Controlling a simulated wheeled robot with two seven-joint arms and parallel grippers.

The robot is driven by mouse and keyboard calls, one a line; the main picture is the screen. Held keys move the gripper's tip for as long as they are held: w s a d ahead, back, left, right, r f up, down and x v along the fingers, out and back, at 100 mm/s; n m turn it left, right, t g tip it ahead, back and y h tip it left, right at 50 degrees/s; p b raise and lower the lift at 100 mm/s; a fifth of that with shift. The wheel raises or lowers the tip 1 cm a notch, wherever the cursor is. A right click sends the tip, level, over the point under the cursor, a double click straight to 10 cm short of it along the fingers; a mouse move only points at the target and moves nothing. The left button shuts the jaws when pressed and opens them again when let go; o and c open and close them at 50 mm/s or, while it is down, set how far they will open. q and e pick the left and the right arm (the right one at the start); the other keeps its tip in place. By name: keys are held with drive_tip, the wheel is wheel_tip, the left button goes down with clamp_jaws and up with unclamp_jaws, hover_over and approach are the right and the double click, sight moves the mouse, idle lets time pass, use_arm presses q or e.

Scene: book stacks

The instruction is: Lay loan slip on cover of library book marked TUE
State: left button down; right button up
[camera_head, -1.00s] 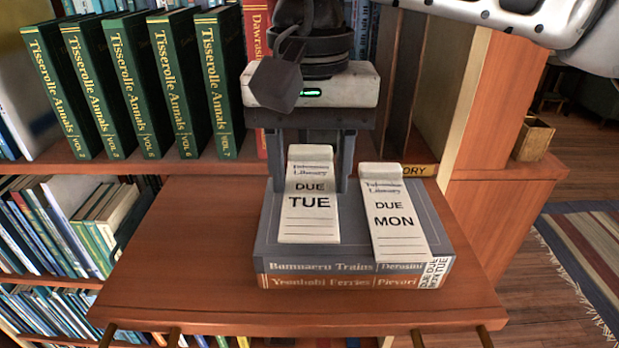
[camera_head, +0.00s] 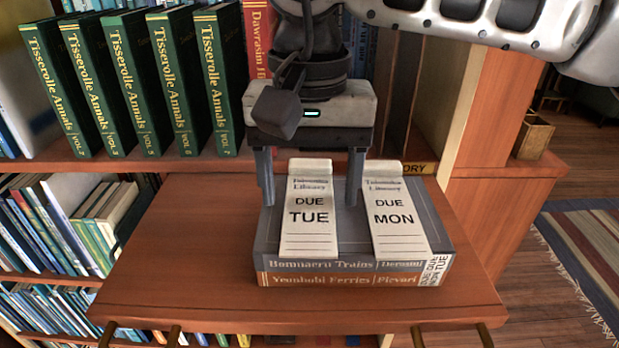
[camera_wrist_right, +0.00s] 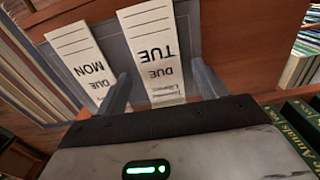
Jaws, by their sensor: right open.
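A white loan slip reading DUE TUE (camera_head: 309,225) lies on the grey cover of the top book (camera_head: 345,232), left of a second slip reading DUE MON (camera_head: 395,225). The grey book rests on an orange book (camera_head: 320,279). A white label (camera_head: 436,270) at the right end of the spines has small DUE, MON and TUE print; which word belongs to which book I cannot tell. My right gripper (camera_head: 310,204) is open, its fingers apart on either side of the TUE slip. The right wrist view also shows the TUE slip (camera_wrist_right: 152,45) and open fingers (camera_wrist_right: 160,73).
The books sit on a wooden board (camera_head: 185,270) with bare room on its left. Several green volumes (camera_head: 130,85) stand on the shelf behind at left. A small brass-coloured box (camera_head: 534,136) is at the right.

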sight(309, 205)
use_arm(q)
drive_tip(key=shift+s+a+f, duration=0.1)
drive_tip(key=shift+s+f, duration=0.05)
drive_tip(key=shift+f, duration=0.05)
use_arm(e)
wheel_tip(309, 205, up, 12)
idle(0.4)
